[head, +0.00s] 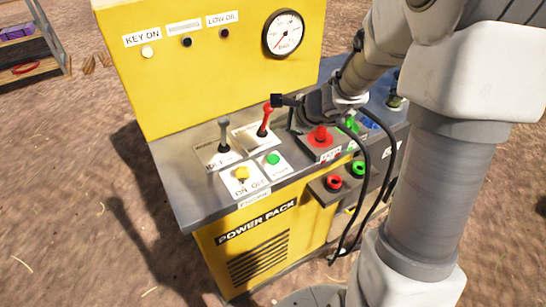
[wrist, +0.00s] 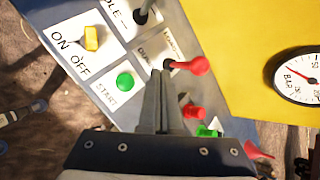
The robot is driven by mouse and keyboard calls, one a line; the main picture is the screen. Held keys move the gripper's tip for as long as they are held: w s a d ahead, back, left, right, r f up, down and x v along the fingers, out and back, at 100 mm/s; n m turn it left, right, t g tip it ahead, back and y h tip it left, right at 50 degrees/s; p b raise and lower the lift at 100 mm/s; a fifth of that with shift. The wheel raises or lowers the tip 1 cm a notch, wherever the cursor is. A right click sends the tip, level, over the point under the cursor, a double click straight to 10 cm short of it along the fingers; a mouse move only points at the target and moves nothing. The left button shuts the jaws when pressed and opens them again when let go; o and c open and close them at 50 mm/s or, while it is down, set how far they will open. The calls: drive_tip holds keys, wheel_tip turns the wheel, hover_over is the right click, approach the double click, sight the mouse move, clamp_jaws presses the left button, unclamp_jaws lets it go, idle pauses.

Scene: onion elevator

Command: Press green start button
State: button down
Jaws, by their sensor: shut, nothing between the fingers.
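The green start button (head: 273,158) sits on a white START plate on the grey panel of the yellow power pack. In the wrist view the button (wrist: 125,81) lies left of my finger tips. My gripper (head: 279,100) is shut and empty, above the panel, at the top of the red lever in the head view. In the wrist view its fingers (wrist: 161,75) are together and point up the picture, between the start button and the red lever knob. The button is uncovered in both views, and my fingers are apart from it.
The red lever (head: 266,117) stands close to my finger tips; contact cannot be told. The yellow gauge wall (head: 200,75) rises behind.

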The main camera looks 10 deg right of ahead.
drive_tip(key=b, duration=0.6)
hover_over(277, 159)
wheel_tip(277, 159, down, 7)
drive_tip(key=shift+f, duration=0.15)
drive_tip(key=shift+f+b, duration=0.65)
drive_tip(key=shift+b, duration=0.2)
drive_tip(key=shift+f, duration=0.1)
idle(0.8)
drive_tip(key=shift+f+b, duration=0.3)
drive_tip(key=shift+b, duration=0.25)
drive_tip(key=shift+f+b, duration=0.6)
drive_tip(key=shift+b, duration=0.05)
idle(0.6)
idle(0.3)
drive_tip(key=shift+r+p, duration=0.8)
drive_tip(key=shift+r, duration=0.25)
